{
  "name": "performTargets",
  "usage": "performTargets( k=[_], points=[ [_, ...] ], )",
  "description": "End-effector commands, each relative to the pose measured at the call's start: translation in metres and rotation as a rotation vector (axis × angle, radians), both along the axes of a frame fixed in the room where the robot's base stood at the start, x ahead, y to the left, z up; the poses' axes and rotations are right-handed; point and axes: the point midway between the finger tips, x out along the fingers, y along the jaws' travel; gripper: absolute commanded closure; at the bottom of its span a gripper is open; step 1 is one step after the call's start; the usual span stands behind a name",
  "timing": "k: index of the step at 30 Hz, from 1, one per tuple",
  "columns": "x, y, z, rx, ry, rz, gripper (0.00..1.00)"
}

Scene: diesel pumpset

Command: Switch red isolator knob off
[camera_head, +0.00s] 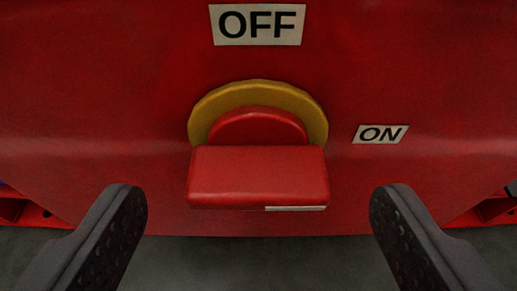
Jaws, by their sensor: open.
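The red isolator knob (258,177) is in the middle of the view, with its bar-shaped handle lying level. A white strip (296,208) shows at the lower right edge of the handle. A round yellow plate (258,90) is behind the knob. An OFF label (258,25) is above it and an ON label (380,134) is to its right. My gripper (258,207) is open, with one dark finger at the lower left and one at the lower right. The knob's handle lies between them across the picture, with a gap on each side.
The red panel (100,90) fills most of the view behind the knob. Grey floor (258,265) shows below its bottom edge. Red frame parts (25,210) show at the lower left and lower right edges. Nothing else stands between the fingers and the knob.

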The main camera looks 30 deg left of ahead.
Motion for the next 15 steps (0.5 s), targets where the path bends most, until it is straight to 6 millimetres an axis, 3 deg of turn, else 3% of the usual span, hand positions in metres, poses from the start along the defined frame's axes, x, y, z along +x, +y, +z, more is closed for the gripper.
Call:
performTargets(
  k=[6, 15],
  points=[
    [0.0107, 0.0078, -0.0047, -0.001, -0.002, 0.002, 0.24],
    [0.0116, 0.0083, -0.0048, 0.0, 0.0, 0.001, 0.24]
  ],
)
